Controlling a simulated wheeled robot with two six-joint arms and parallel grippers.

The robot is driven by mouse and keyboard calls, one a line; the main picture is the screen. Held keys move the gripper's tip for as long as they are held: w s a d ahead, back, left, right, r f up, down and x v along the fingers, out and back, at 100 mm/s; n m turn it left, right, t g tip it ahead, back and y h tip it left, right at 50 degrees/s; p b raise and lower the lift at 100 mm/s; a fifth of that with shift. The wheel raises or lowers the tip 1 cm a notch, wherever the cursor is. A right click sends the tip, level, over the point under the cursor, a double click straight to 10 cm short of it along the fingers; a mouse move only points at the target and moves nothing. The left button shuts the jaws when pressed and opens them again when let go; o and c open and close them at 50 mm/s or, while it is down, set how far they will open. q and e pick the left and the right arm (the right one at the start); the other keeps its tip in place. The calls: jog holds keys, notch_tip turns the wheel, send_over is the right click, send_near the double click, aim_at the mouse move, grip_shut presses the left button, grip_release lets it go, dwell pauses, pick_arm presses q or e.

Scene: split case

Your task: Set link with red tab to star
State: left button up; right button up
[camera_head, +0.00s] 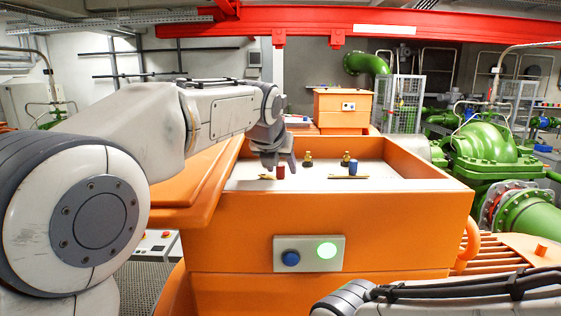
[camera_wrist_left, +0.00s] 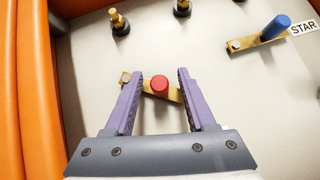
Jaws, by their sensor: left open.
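The link with the red tab (camera_head: 280,172) lies on the pale floor of the orange case, at the left. In the left wrist view its red tab (camera_wrist_left: 160,83) stands between the purple fingers of my left gripper (camera_wrist_left: 162,100), and its brass bar runs beneath them. My left gripper (camera_head: 278,160) is open, over and around the tab, with space on both sides. The link with the blue tab (camera_head: 352,167) lies to the right; a STAR label (camera_wrist_left: 303,28) is beside it in the wrist view. Two brass posts (camera_head: 307,160) (camera_head: 346,159) stand behind the links. My right gripper is not in view.
The case's orange walls (camera_head: 420,165) surround the work floor. The open lid (camera_head: 185,185) lies at the left. Bare floor separates the two links.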

pick_arm(q)
jog(key=shift+w+f, duration=0.15)
jog(key=shift+f, duration=0.1)
grip_shut()
jog(key=shift+d, duration=0.1)
jog(key=shift+w+d+n+y, duration=0.15)
jog(key=shift+w+n+y, duration=0.1)
jog(key=shift+n+y, duration=0.35)
jog(key=shift+w+d+n+y, duration=0.15)
jog(key=shift+w+n+y, duration=0.2)
jog(key=shift+n, duration=0.35)
jog(key=shift+w+d+r+n+y, duration=0.1)
jog(key=shift+w+n+y, duration=0.2)
jog(key=shift+n+y, duration=0.45)
jog(key=shift+w+n+y, duration=0.3)
jog(key=shift+n+y, duration=0.3)
jog(key=shift+n, duration=0.25)
